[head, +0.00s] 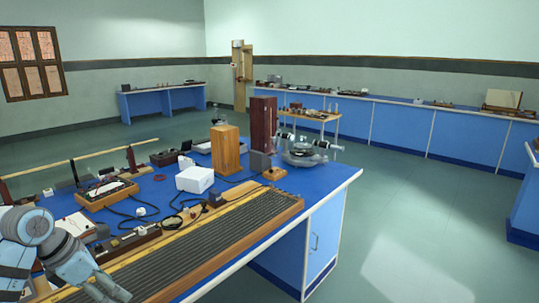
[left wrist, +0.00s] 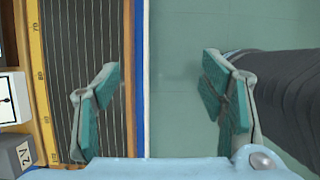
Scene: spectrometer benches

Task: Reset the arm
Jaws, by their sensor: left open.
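My left arm (head: 45,245) comes in at the lower left corner of the head view, over the near end of the blue bench. In the left wrist view my left gripper (left wrist: 158,85) is open, its two teal-padded fingers wide apart with nothing between them. The left finger is above a long ribbed wire board (left wrist: 85,30) with a yellow scale. The right finger is above the floor, past the bench's white edge (left wrist: 140,60). My right gripper is not in view.
The blue bench (head: 330,178) carries the long wire board (head: 225,235), a white box (head: 195,180), a wooden block (head: 226,150), a dark red tall box (head: 263,125) and a round spectrometer (head: 303,152). Open floor (head: 420,230) lies to the right, with more benches along the walls.

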